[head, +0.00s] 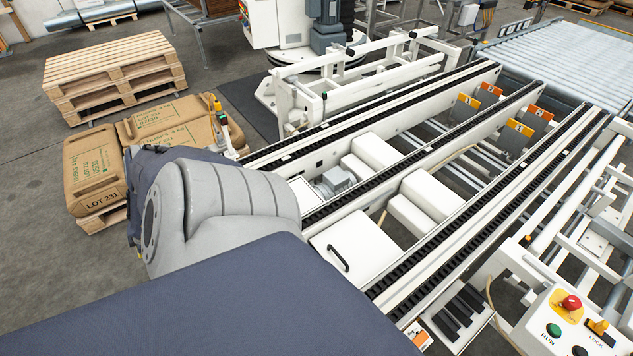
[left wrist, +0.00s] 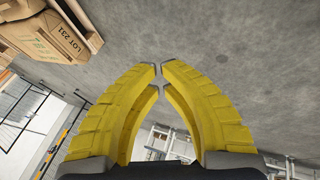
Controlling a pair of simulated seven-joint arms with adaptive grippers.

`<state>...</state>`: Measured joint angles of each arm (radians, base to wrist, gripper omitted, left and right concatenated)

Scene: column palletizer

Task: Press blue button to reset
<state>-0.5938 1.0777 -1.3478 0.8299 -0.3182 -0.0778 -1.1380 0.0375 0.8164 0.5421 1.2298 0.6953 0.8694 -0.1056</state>
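A white control box (head: 550,325) stands at the bottom right of the head view. It carries a green button (head: 553,330) marked RUN, a red mushroom button (head: 571,303) on a yellow base and a yellow switch (head: 598,327) marked LOCK. A small dark blue button (head: 580,351) shows at the frame's bottom edge, partly cut off. My left gripper (left wrist: 159,77) has yellow fingers with their tips drawn together, nothing between them. It is over grey floor in the left wrist view, and the box is not seen there. My right gripper is in neither view.
A white chain conveyor (head: 440,140) runs diagonally across the head view. Brown sacks (head: 93,172) lie on a pallet at left, also seen in the left wrist view (left wrist: 55,32). Stacked empty pallets (head: 112,75) stand behind. Open floor (head: 40,260) lies at left.

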